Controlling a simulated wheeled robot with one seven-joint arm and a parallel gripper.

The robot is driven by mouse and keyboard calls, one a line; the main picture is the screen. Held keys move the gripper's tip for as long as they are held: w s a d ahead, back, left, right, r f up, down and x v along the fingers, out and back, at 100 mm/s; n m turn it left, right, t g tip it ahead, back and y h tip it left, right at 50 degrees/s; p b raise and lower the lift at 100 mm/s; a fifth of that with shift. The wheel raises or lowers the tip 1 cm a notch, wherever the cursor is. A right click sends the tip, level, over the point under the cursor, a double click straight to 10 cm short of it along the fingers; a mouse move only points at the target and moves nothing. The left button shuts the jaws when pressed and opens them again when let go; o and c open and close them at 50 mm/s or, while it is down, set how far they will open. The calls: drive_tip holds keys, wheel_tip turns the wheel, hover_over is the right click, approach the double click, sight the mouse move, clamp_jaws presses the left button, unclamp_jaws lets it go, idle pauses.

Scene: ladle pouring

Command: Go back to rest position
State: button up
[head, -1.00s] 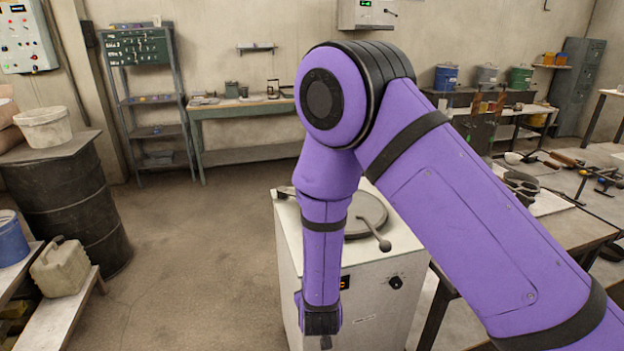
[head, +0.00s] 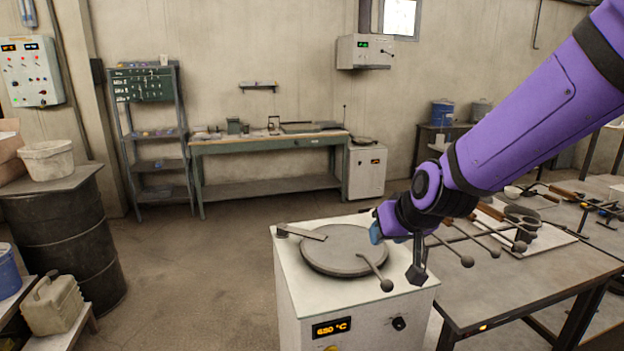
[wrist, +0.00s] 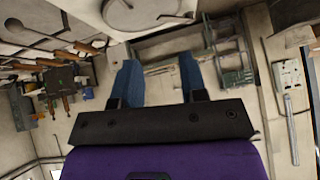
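My gripper (head: 378,229) has blue fingers and hangs on my purple arm. In the head view it appears over the right edge of the white furnace's round grey lid (head: 338,262); I cannot tell its height above it. In the wrist view my gripper (wrist: 160,82) shows two blue fingers wide apart with nothing between them. The lid lies flat on the furnace (head: 300,300), whose display reads 650 °C. A ball-ended handle (head: 386,284) sticks out at the lid's front. The inside of the furnace is hidden.
A workbench (head: 480,285) at the right holds several long-handled tools, including a ball-ended rod (head: 467,261). A dark drum (head: 70,235) with a white bucket (head: 46,160) stands at the left. The floor (head: 185,265) between drum and furnace is clear.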

drive_tip(key=s+d+r+m+g+h, duration=0.1)
drive_tip(key=s+d+r, duration=0.4)
drive_tip(key=s+d, duration=0.3)
drive_tip(key=s+d+r+m+g+h, duration=0.1)
drive_tip(key=s+d+r, duration=0.5)
drive_tip(key=s, duration=0.9)
drive_tip(key=shift+s+d+r+h, duration=0.15)
drive_tip(key=shift+d+h, duration=0.25)
drive_tip(key=shift+d, duration=0.55)
